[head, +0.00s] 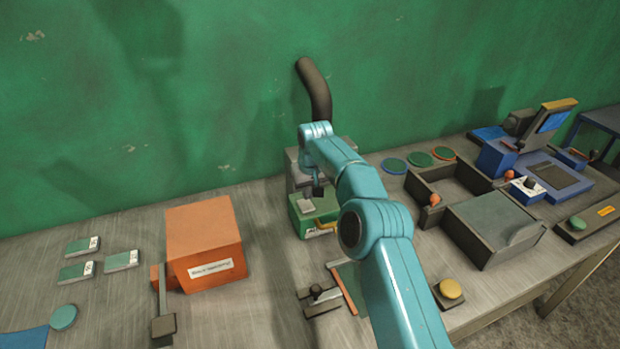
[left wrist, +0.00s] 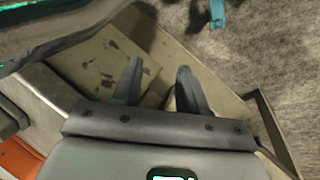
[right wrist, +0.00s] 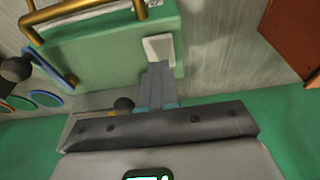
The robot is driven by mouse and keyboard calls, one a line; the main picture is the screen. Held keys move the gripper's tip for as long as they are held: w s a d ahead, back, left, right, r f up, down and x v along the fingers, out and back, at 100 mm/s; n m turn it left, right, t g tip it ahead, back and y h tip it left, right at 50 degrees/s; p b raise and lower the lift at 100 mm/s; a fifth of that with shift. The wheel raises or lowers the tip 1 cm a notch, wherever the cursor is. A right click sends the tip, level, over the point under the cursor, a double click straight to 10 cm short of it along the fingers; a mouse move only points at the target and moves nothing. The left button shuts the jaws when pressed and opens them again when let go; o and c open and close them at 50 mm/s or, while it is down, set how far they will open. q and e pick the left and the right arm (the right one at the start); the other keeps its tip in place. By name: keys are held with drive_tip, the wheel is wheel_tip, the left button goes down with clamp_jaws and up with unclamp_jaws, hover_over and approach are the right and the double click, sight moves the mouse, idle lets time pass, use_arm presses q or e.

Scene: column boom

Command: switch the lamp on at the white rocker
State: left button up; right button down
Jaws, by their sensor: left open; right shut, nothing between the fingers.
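The white rocker (right wrist: 158,48) sits at the edge of a green box (right wrist: 110,50) in the right wrist view. The green box (head: 312,222) also shows at mid-bench in the head view. My right gripper (right wrist: 157,68) is shut and empty. Its fingertips are at the rocker's near edge and overlap it in the picture; I cannot tell whether they touch. In the head view the right gripper (head: 318,190) is just above the green box. My left gripper (left wrist: 159,76) is open and empty, seen only in the left wrist view. I cannot make out a lamp.
An orange box (head: 204,240) stands left of the green box. A dark curved pipe (head: 315,88) rises behind it against the green wall. A grey open tray (head: 455,185) and a yellow button (head: 450,289) are to the right. Bare bench lies between the orange and green boxes.

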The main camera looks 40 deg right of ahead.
sight(309, 208)
drive_tip(key=shift+s+f, duration=0.1)
drive_tip(key=shift+f, duration=0.55)
drive_tip(key=shift+s+d+f, duration=0.15)
drive_tip(key=shift+f, duration=0.65)
drive_tip(key=shift+f, duration=0.1)
drive_tip(key=f+b, duration=0.1)
drive_tip(key=b, duration=0.2)
drive_tip(key=shift+s+f, duration=0.15)
drive_tip(key=shift+f, duration=0.25)
drive_tip(key=shift+a+r+p, duration=0.2)
drive_tip(key=shift+r+p, duration=0.25)
drive_tip(key=shift+p, duration=0.15)
drive_tip(key=shift+w+d+r+p, duration=0.1)
drive_tip(key=shift+w+r+p, duration=0.25)
drive_tip(key=shift+p, duration=0.8)
drive_tip(key=shift+w+d+r+p, duration=0.1)
drive_tip(key=shift+w+p, duration=0.2)
drive_tip(key=shift+p, duration=0.7)
